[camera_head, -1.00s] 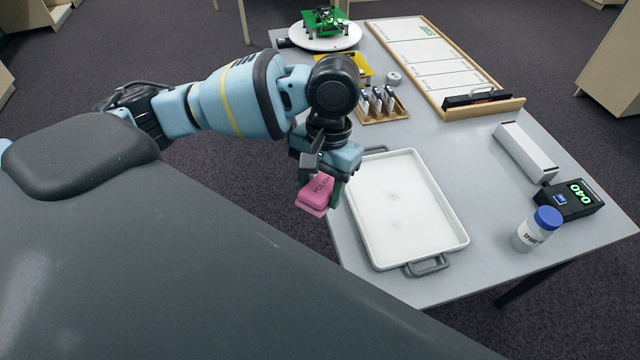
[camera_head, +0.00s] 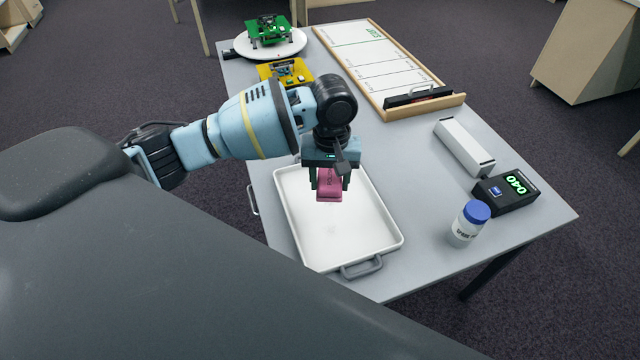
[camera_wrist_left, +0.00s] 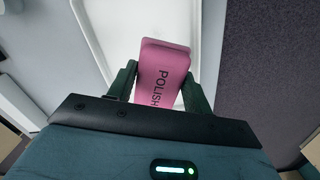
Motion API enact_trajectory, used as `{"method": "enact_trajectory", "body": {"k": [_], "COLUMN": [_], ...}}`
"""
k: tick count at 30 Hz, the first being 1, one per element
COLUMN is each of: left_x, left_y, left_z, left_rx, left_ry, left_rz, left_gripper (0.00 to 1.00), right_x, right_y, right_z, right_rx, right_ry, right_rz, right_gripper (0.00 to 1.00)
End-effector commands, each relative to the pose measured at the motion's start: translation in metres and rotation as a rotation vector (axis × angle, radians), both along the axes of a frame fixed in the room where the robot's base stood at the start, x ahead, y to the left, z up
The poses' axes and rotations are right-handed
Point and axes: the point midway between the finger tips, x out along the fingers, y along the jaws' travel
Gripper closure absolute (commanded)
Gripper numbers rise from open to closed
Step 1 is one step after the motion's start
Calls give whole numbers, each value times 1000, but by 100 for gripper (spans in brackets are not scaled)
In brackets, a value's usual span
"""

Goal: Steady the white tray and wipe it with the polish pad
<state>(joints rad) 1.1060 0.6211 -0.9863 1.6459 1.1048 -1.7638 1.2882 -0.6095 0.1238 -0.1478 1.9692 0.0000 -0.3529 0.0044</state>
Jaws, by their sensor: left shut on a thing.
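Whether the pad touches the tray I cannot tell. In the left wrist view the pad (camera_wrist_left: 162,72), marked POLISH, sits between the two fingers, with the tray (camera_wrist_left: 125,25) behind it. My right gripper is not in view.
A blue-capped jar (camera_head: 468,224), a black display box (camera_head: 506,190) and a white bar-shaped box (camera_head: 464,146) stand right of the tray. A whiteboard (camera_head: 375,60), a yellow board (camera_head: 286,73) and a green board (camera_head: 269,31) on a round stand are farther back. The table's near edge is clear.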

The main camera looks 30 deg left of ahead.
Motion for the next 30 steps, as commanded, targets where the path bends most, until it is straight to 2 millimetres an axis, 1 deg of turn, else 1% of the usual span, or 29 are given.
{"method": "enact_trajectory", "body": {"k": [3,6,12,16,25,30], "left_x": [18,30,43,46,46,45], "left_y": [6,13,25,29,31,31], "left_z": [-20,-37,-64,-72,-76,-85], "left_rx": [6,15,28,33,34,36], "left_ry": [-12,-21,-38,-44,-45,-41], "left_rz": [120,211,339,378,386,385], "left_gripper": [68,68,68,68,68,68], "right_x": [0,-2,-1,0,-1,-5], "right_y": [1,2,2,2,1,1], "right_z": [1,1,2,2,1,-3], "right_rx": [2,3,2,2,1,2], "right_ry": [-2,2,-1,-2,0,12], "right_rz": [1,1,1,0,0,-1], "right_gripper": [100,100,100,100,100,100]}}
